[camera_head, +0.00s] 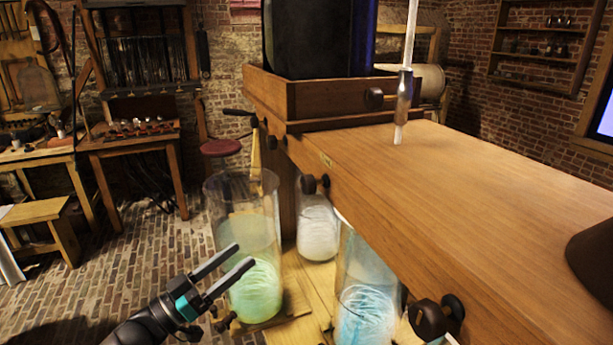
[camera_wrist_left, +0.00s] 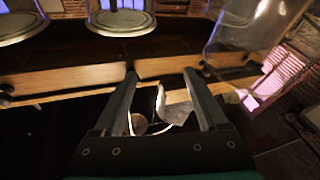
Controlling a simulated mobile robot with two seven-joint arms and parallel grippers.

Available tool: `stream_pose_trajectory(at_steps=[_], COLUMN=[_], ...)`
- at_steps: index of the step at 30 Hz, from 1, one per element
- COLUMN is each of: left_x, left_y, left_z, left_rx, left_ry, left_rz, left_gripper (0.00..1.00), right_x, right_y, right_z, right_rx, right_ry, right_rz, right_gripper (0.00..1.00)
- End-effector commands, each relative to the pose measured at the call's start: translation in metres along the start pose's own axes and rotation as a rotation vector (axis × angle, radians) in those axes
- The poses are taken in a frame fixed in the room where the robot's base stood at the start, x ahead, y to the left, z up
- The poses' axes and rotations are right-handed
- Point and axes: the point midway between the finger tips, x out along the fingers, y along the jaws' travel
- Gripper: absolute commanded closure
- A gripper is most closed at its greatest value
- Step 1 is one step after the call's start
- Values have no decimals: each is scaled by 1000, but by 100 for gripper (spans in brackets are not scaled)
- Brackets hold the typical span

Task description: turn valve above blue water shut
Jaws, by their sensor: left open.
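The jar with blue water (camera_head: 366,312) stands at the lower middle of the head view, beside the wooden cabinet (camera_head: 470,180). Dark round valve knobs (camera_head: 309,184) stick out of the cabinet front above and to the left of this jar. More dark knobs (camera_head: 428,319) sit to its right. I cannot tell which knob belongs to the blue water, or how it is turned. My left gripper (camera_head: 245,255) is open and empty, in front of the green-water jar (camera_head: 255,290) and left of the blue one. Its open fingers also show in the left wrist view (camera_wrist_left: 160,80). My right gripper is not in view.
A jar with white contents (camera_head: 317,232) stands behind, between the green and blue jars. A glass tube with a metal fitting (camera_head: 404,90) rises from the cabinet top. A red stool (camera_head: 221,147) and a workbench (camera_head: 130,140) are at the back left.

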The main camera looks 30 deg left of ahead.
Motion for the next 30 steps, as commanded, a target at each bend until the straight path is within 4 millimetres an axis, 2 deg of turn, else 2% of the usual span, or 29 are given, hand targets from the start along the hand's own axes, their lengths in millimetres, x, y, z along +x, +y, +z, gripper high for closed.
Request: stream_pose_trajectory(at_steps=[1, 3, 7, 14, 30], left_x=[8, 14, 20, 41, 135], left_y=[14, 28, 44, 51, 69], left_z=[-28, -49, -70, -76, -81], left_rx=[-2, -12, -22, -24, -24], left_ry=[19, 37, 53, 60, 60], left_rz=[58, 123, 191, 208, 203], left_gripper=[25, 25, 25, 25, 25], right_x=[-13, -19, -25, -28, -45], right_y=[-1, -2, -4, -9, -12], right_z=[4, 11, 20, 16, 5], right_rx=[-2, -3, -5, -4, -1], right_ry=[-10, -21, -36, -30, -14], right_rz=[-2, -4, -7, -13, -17], right_gripper=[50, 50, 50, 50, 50])
